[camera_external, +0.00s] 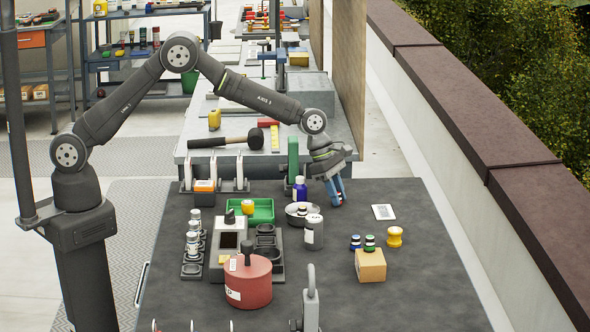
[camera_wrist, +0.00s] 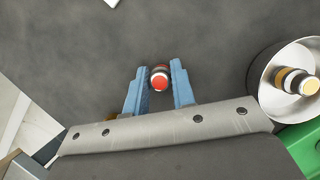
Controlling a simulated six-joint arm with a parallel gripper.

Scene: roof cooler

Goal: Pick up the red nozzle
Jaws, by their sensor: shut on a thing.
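The red nozzle (camera_wrist: 159,79) is a small piece with a red round end and a pale band. In the wrist view it sits between the two blue fingers of my gripper (camera_wrist: 158,84), near their tips. My gripper is shut on it. I cannot tell whether the nozzle touches the table.
A metal bowl (camera_wrist: 265,88) holding a yellow-topped piece (camera_wrist: 296,82) is close on the right in the wrist view. A blue bottle (camera_external: 300,190), a white-labelled jar (camera_external: 314,232) and a white card (camera_external: 384,212) stand or lie nearby. A box (camera_external: 370,266) is further forward.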

